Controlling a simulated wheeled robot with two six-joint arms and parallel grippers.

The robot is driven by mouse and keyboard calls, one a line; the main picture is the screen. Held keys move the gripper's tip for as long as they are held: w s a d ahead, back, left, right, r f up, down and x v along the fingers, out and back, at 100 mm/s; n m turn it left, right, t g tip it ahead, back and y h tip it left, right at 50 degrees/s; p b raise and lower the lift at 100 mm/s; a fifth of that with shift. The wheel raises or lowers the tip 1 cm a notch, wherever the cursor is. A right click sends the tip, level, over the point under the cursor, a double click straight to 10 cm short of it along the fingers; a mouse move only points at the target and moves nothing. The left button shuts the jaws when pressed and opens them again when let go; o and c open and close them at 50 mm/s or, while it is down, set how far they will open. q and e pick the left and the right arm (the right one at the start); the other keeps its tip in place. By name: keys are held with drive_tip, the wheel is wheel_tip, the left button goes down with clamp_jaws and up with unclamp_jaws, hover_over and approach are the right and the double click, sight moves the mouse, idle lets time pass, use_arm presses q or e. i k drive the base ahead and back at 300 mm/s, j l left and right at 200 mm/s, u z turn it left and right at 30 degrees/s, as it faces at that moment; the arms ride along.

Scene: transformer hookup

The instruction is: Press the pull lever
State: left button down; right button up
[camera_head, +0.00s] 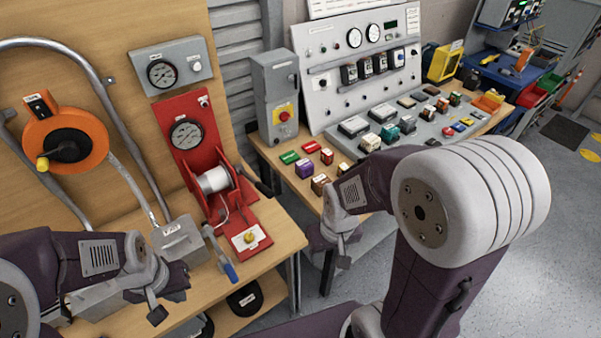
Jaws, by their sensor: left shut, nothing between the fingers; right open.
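A red winch stand (208,160) with a gauge and a white cable drum (214,180) stands on the wooden bench at the left. A lever with a blue handle (230,271) leans out over the bench's front edge beside it. A yellow knob (249,237) sits on a white plate on the stand's base. I cannot tell for sure which of these is the pull lever. My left gripper (157,299) is shut and empty, to the left of the blue handle and apart from it. My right gripper (343,250) is open and empty, in front of the right bench, well right of the winch.
A grey box (181,239) with a label stands left of the winch. An orange cable reel (66,140) hangs on the wooden board. The right bench holds a grey switch box (274,95), a meter panel (345,65) and several small parts. Floor shows between the benches.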

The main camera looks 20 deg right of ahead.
sight(239, 169)
drive_tip(key=z, duration=0.15)
drive_tip(key=k+u, duration=0.1)
drive_tip(key=u, duration=0.35)
drive_tip(key=j+u, duration=0.1)
drive_tip(key=u, duration=0.35)
drive_tip(key=k+j+u, duration=0.1)
drive_tip(key=u, duration=0.35)
drive_tip(key=j+u, duration=0.1)
drive_tip(key=u, duration=0.35)
drive_tip(key=k+j+u, duration=0.1)
drive_tip(key=u, duration=0.35)
